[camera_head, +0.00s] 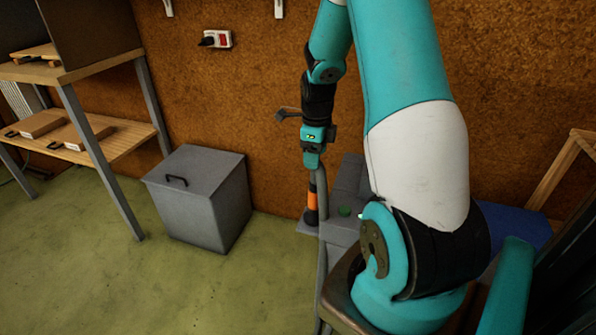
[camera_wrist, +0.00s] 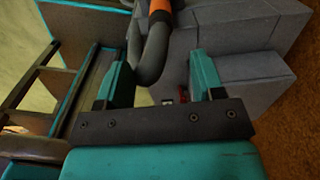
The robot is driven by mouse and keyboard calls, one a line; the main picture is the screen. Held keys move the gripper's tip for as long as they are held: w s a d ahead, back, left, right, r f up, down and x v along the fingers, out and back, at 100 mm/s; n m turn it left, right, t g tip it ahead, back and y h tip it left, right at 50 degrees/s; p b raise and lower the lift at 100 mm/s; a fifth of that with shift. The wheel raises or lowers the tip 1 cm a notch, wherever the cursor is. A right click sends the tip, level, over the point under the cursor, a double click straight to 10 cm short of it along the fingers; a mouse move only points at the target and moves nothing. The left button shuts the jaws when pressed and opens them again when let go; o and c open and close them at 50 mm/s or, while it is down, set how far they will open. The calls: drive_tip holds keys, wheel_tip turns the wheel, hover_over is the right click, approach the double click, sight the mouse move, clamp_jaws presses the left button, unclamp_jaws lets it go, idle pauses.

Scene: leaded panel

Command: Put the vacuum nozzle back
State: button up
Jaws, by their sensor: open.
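The vacuum nozzle (camera_head: 312,201), black with an orange band, stands roughly upright against a small grey ledge (camera_head: 303,229) at the side of the grey vacuum unit (camera_head: 345,184). Whether its lower end sits in a holder is unclear. Its grey hose (camera_head: 323,255) bends over at the top and hangs down. My gripper (camera_head: 312,166) is just above the nozzle, pointing down. In the wrist view my gripper (camera_wrist: 163,78) is open, with the hose bend (camera_wrist: 153,57) seen between and beyond its fingers. The orange band (camera_wrist: 160,7) shows at the top edge.
A grey lidded bin (camera_head: 203,205) stands on the green floor left of the vacuum. A wooden shelf rack (camera_head: 97,68) is farther left. The brown wall with a socket (camera_head: 218,39) is close behind my gripper. Free floor lies in front of the bin.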

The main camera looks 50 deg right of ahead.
drive_tip(key=a+r+n+y, duration=0.1)
drive_tip(key=a+r+n, duration=0.3)
drive_tip(key=a+n, duration=0.25)
drive_tip(key=a+r+n+t, duration=0.1)
drive_tip(key=a+r+n, duration=0.2)
drive_tip(key=a+n, duration=0.35)
drive_tip(key=a+r+n+y, duration=0.1)
drive_tip(key=a+r+n, duration=0.3)
drive_tip(key=a, duration=0.5)
drive_tip(key=s+a+r+n+y, duration=0.1)
drive_tip(key=s+a+r+n, duration=0.1)
drive_tip(key=s+a+n, duration=0.5)
drive_tip(key=s+a+r+n+g+y, duration=0.1)
drive_tip(key=s+a+r+n, duration=0.2)
drive_tip(key=s+a+n, duration=0.5)
drive_tip(key=a+n, duration=0.1)
drive_tip(key=n, duration=0.5)
drive_tip(key=shift+s+a+r+n, duration=0.15)
drive_tip(key=shift+s+r+n, duration=0.05)
drive_tip(key=shift+r+n, duration=0.15)
